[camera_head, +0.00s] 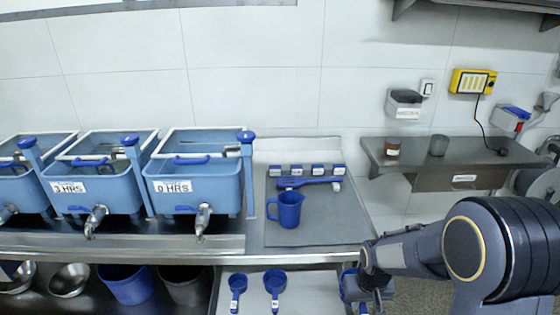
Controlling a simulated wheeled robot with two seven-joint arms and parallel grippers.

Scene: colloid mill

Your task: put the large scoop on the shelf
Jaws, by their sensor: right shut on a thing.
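My right gripper (374,286) comes in from the right at the bottom of the view, beside the front edge of the counter. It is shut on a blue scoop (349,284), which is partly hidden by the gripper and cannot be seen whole. Two more blue scoops, one left (237,285) and one right (274,283), lie on a pale surface below the counter. A grey metal shelf (480,170) is on the wall at the right, above and beyond my right arm. My left gripper is not in view.
A blue jug (287,209) stands on a grey mat (325,228) on the counter. Blue tanks with taps (198,185) fill the counter's left.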

